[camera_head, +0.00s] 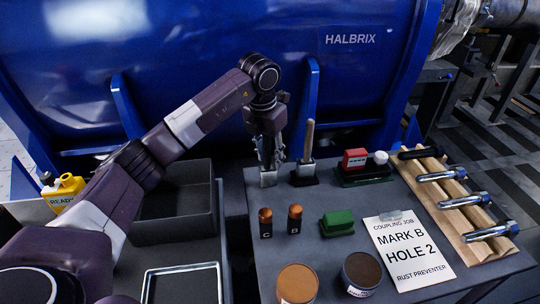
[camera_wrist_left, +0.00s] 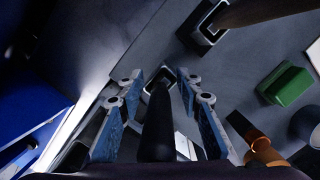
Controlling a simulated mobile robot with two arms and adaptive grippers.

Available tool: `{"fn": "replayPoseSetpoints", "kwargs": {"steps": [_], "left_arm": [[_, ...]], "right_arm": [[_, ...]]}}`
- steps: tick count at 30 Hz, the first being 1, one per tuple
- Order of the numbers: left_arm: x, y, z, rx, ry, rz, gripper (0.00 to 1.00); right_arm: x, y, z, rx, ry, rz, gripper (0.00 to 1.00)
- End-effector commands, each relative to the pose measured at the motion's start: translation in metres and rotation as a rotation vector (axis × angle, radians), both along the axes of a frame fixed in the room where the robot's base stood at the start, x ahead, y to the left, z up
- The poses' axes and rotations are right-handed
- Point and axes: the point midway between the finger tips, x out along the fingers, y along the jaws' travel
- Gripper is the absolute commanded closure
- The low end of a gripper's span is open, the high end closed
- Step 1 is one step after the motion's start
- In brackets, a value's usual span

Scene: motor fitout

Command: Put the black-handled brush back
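The black-handled brush shows in the left wrist view as a dark handle (camera_wrist_left: 158,130) running down to a square metal-rimmed holder (camera_wrist_left: 160,80). Its lower end appears to sit in that holder's opening; the bristles are hidden. The same holder (camera_head: 268,179) stands at the bench's back left corner in the head view. My left gripper (camera_head: 270,158) is just above it, pointing down. In the wrist view its two fingers (camera_wrist_left: 162,95) stand on either side of the handle, with a visible gap on both sides. My right gripper is not in view.
A wooden-handled brush (camera_head: 308,142) stands in a neighbouring holder (camera_head: 304,175). Two brown-topped pieces (camera_head: 295,212), a green block (camera_head: 337,222), open tins (camera_head: 297,283) and a sign (camera_head: 408,250) sit on the bench. A wooden rack (camera_head: 446,210) holds bolts. A blue tank rises behind.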

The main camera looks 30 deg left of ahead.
Motion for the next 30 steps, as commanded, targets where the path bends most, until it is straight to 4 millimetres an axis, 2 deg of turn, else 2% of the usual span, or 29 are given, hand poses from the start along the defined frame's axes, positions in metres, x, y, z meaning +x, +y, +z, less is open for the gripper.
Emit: {"fn": "replayPoseSetpoints", "kwargs": {"steps": [4, 7, 9, 15, 21, 25, 30], "left_arm": [[0.000, 0.000, 0.004, 0.000, -0.001, 0.000, 0.67], [-0.001, 0.000, 0.015, -0.001, -0.003, 0.001, 0.67], [-0.003, 0.001, 0.028, 0.000, -0.004, 0.001, 0.67], [-0.010, 0.001, 0.071, 0.000, -0.004, 0.000, 0.67], [-0.016, 0.001, 0.105, 0.000, -0.002, 0.000, 0.67], [-0.019, 0.002, 0.116, 0.001, -0.001, 0.000, 0.67], [-0.020, 0.002, 0.119, 0.000, 0.000, 0.000, 0.67]], "right_arm": [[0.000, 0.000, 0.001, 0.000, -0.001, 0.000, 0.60], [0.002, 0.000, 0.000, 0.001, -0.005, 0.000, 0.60], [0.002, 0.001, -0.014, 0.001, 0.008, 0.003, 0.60], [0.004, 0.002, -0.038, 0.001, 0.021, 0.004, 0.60], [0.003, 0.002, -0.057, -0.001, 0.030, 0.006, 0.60], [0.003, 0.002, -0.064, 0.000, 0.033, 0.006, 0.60], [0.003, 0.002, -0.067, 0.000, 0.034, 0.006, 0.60]]}}
